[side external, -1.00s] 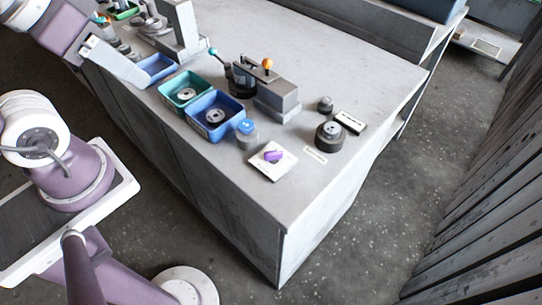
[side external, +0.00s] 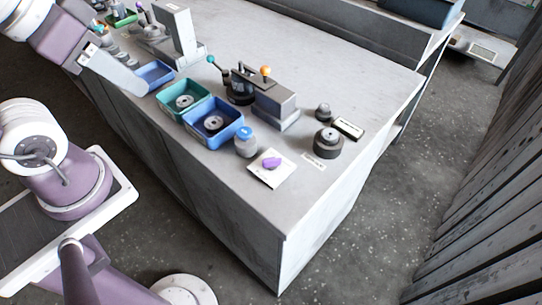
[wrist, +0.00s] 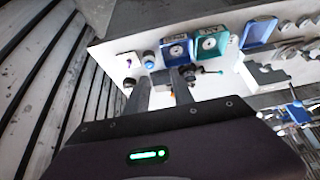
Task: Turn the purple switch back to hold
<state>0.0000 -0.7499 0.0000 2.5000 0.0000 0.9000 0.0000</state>
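The purple switch (side external: 271,163) sits on a white square plate (side external: 284,177) near the front corner of the bench. It also shows small in the wrist view (wrist: 128,62), at the upper left. Its exact setting and any lettering on the plate are too small to read. My gripper (wrist: 160,85) shows two dark fingers apart in the wrist view, with nothing held between them. In the side view my gripper is at the upper left, above the bench's far left edge and well away from the switch. Its fingertips are not clear there.
A blue-capped jar (side external: 246,142) stands just left of the switch plate. A blue bin (side external: 232,133) and a green bin (side external: 167,112) are behind it. A grey block with an orange-knobbed lever (side external: 275,101) and a dark round part (side external: 328,143) stand nearby. The bench's front corner is clear.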

